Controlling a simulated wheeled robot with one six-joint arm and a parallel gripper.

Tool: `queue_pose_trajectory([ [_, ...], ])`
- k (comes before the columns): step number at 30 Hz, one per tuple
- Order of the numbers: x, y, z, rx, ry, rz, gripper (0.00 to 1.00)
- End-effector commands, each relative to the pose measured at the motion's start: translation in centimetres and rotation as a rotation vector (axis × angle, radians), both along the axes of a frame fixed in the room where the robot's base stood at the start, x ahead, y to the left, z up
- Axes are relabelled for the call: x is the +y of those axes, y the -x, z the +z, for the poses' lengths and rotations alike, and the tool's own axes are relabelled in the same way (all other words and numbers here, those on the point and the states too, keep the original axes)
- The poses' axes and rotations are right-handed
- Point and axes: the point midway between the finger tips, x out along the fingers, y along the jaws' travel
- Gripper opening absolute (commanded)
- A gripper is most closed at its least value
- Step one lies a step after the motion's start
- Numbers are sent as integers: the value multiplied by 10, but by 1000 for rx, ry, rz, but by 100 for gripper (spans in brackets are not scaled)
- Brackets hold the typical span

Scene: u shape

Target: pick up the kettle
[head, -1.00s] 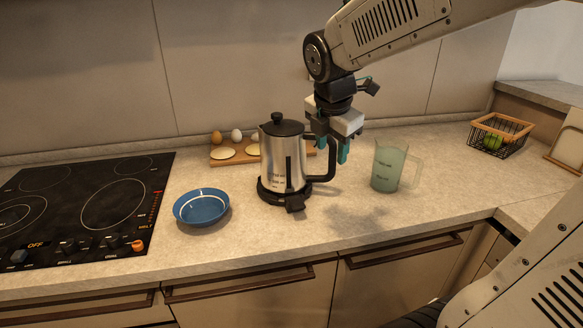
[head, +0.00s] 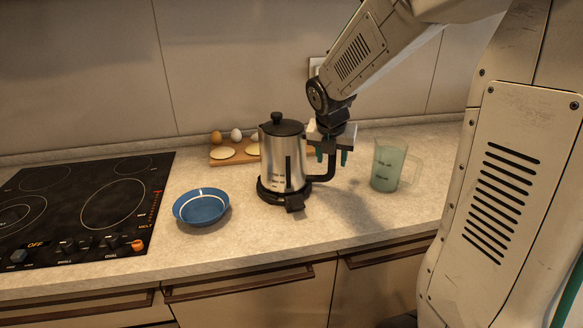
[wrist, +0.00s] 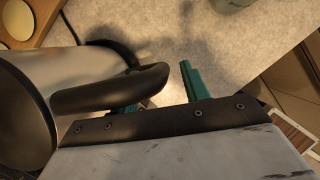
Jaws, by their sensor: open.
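The kettle (head: 275,165) is a steel body with a black lid and a black handle on its right side. It stands upright on its black base on the counter. My gripper (head: 332,157) is open at the handle, pointing down. In the wrist view the kettle handle (wrist: 110,90) crosses in front of the left finger and partly hides it. The right finger of my gripper (wrist: 160,95) shows plainly, with a gap to the handle. I cannot tell whether a finger touches the handle.
A translucent measuring cup (head: 387,167) stands to the right of the kettle. A blue bowl (head: 202,207) sits to the left, beside the black cooktop (head: 75,210). Behind the kettle is a wooden board (head: 222,161) with eggs. The counter in front of the measuring cup is clear.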

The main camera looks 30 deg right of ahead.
Motion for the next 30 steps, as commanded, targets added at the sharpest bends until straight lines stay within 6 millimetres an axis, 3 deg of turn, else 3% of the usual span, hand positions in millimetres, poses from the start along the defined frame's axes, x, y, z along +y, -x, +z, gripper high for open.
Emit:
queue_pose_trajectory([
  [7, -1, -1, -2, 0, 0, 0, 46],
  [12, 0, -1, -2, 0, 0, 0, 0],
  [30, 0, -1, -1, -2, -1, 1, 0],
])
